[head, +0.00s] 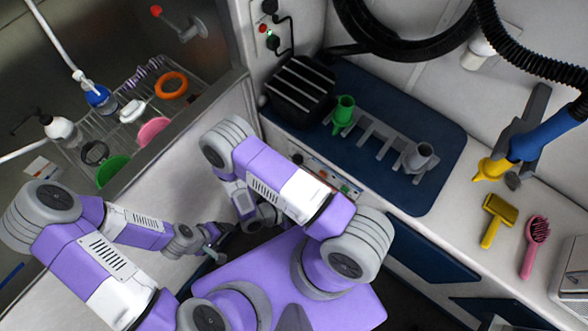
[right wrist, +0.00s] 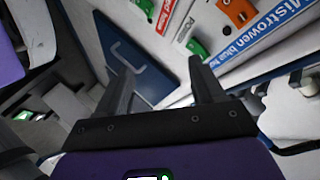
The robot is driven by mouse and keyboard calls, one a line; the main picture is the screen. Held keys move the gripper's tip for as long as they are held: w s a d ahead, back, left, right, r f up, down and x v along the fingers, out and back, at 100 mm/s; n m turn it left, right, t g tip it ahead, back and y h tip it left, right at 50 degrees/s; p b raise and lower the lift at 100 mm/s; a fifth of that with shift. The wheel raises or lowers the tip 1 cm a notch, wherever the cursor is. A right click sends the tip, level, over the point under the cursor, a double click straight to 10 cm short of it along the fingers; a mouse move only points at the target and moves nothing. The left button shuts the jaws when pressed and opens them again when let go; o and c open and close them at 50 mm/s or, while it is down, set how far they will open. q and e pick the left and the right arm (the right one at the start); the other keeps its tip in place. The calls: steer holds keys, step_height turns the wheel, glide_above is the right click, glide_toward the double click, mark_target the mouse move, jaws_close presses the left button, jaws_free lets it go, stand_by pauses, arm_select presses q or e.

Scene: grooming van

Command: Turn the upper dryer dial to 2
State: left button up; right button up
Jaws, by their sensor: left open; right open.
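The control panel (head: 325,176) is on the counter's front face, partly covered by my right arm. In the right wrist view the panel (right wrist: 215,75) shows tilted and close, with an orange knob (right wrist: 237,12), a green switch (right wrist: 197,47) and printed labels. I cannot tell which control is the upper dryer dial, nor read any dial setting. My right gripper (right wrist: 162,82) is open and empty, its fingers pointing toward the panel without visible contact; in the head view it is mostly hidden by my arm. My left gripper (head: 217,243) is open and empty, low beside the tub wall.
A blue mat (head: 440,165) on the counter holds a black ribbed box (head: 300,90) and a grey holder (head: 375,130). A yellow brush (head: 497,217) and pink brush (head: 535,243) lie right. A wire rack (head: 125,115) with bottles hangs over the tub. A blue door (right wrist: 135,55) is below the panel.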

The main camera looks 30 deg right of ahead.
steer(key=w+n+t+h+b, duration=0.2)
steer(key=w+n+t+h, duration=0.1)
steer(key=w+n+t, duration=0.5)
steer(key=n+t, duration=0.4)
steer(key=n, duration=0.4)
glide_toward(296, 162)
steer(key=d, duration=0.1)
steer(key=b+x, duration=0.1)
steer(key=x, duration=0.6)
steer(key=shift+w+d, duration=0.1)
steer(key=shift+w, duration=0.2)
steer(key=c, duration=1.1)
steer(key=shift+o, duration=0.2)
